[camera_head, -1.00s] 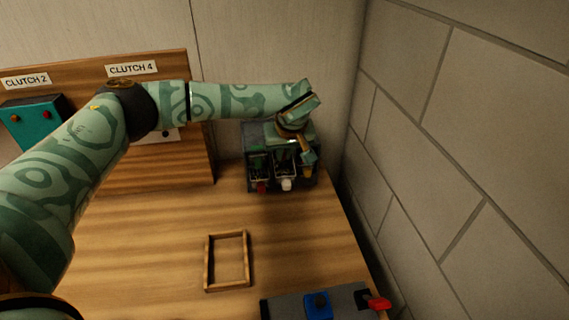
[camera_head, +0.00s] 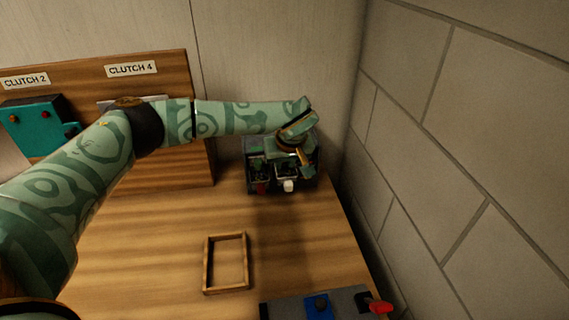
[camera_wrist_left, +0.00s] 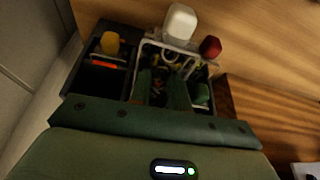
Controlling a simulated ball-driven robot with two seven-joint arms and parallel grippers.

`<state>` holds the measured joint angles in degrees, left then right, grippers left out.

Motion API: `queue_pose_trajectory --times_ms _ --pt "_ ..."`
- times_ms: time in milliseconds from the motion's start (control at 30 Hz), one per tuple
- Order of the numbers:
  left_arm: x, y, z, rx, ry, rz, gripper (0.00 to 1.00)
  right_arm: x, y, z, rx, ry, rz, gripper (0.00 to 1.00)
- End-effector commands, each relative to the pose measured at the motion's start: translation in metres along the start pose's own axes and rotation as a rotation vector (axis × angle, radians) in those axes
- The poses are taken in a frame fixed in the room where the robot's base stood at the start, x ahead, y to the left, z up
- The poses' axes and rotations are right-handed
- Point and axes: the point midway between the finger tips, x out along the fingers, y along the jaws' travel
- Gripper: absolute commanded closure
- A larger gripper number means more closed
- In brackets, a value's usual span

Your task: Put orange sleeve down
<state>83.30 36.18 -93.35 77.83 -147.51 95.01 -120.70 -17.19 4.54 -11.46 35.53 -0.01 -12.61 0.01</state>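A dark organiser box with several compartments (camera_head: 251,178) stands at the back right of the bench. In the left wrist view, a yellow-orange knob (camera_wrist_left: 110,43) sits at the rim of the left compartment, with a thin orange-red strip (camera_wrist_left: 103,64) just inside it. I cannot tell which of these, if either, is the orange sleeve. My right gripper is not in view.
A white knob (camera_head: 288,186) and a red knob (camera_head: 261,188) are on the box front. An empty wooden frame (camera_head: 208,265) lies on the bench. A grey panel with a blue part (camera_head: 318,305) and red handle (camera_head: 380,307) is at the front. A stone wall stands close right.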

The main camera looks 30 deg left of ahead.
Motion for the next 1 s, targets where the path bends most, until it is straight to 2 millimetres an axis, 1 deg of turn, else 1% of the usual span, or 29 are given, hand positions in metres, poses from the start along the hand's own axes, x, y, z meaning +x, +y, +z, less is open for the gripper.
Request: queue_pose_trajectory --times_ms 67,167,400,533,600,700,1000 --pt "-0.008 0.001 -0.002 0.000 0.002 0.003 0.81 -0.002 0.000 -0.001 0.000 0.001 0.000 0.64" --pt "-0.028 0.001 -0.003 0.000 0.003 0.004 0.81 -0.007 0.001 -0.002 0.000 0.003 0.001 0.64" --pt "-0.086 0.001 -0.003 0.000 0.005 0.005 0.81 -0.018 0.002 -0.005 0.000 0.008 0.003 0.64" --pt "-0.108 0.000 -0.002 0.000 0.004 0.003 0.81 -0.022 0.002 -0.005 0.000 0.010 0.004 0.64" --pt "-0.115 0.000 -0.002 0.000 0.002 0.002 0.81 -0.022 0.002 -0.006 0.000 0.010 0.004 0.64" --pt "-0.121 0.000 -0.001 0.000 0.001 0.001 0.81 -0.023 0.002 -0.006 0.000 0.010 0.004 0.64" --pt "-0.122 0.000 -0.001 0.000 0.001 0.001 0.81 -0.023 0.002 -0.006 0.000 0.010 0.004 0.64"
